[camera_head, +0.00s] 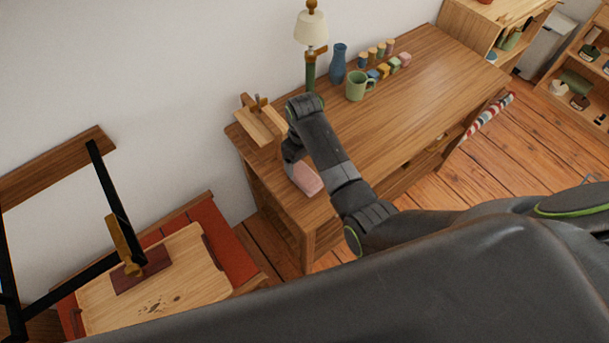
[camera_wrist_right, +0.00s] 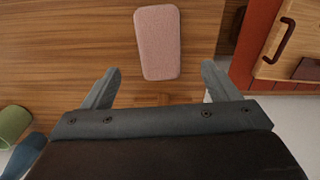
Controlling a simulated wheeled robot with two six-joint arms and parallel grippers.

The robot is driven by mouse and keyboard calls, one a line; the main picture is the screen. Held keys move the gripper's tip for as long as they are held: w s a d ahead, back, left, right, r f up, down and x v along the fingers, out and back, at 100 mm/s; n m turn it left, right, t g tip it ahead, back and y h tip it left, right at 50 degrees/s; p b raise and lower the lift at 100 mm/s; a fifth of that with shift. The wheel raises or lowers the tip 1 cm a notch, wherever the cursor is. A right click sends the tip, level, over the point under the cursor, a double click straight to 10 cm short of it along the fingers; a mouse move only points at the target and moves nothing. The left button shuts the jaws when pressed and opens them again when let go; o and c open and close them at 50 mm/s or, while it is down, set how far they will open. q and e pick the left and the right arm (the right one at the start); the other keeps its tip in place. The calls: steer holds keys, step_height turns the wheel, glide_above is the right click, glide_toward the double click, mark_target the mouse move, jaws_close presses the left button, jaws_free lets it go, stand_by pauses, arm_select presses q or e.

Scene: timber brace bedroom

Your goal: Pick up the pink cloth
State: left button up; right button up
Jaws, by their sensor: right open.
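The pink cloth (camera_wrist_right: 158,45) is a folded, rounded rectangle lying flat on the wooden desk (camera_wrist_right: 60,50). In the head view the cloth (camera_head: 306,179) is near the desk's left end, partly hidden by my right arm. My right gripper (camera_wrist_right: 160,82) is open and empty, its two fingers spread, with the cloth ahead of and between them in the wrist view. In the head view the right gripper (camera_head: 291,150) is mostly hidden behind its own wrist. My left gripper is not in view.
A wooden stand (camera_head: 262,122), a lamp (camera_head: 311,45), a blue vase (camera_head: 338,64) and a green mug (camera_head: 357,86) stand along the desk's back. Several small coloured blocks (camera_head: 383,70) are beside them. A red bench with a wooden tray (camera_head: 185,265) is at lower left. The desk's middle is clear.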

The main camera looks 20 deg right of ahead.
mark_target(305, 174)
steer(key=shift+f, duration=1.5)
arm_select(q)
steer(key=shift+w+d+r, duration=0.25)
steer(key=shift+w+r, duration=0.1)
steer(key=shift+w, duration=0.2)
arm_select(e)
steer(key=shift+s+f, duration=0.1)
steer(key=shift+f, duration=2.5)
steer(key=shift+d, duration=0.1)
steer(key=shift+c, duration=0.3)
steer(key=c, duration=1)
arm_select(q)
steer(key=shift+p, duration=0.3)
arm_select(e)
steer(key=shift+r, duration=0.15)
steer(key=shift+r, duration=0.55)
step_height(305, 174, up, 9)
steer(key=shift+f, duration=0.15)
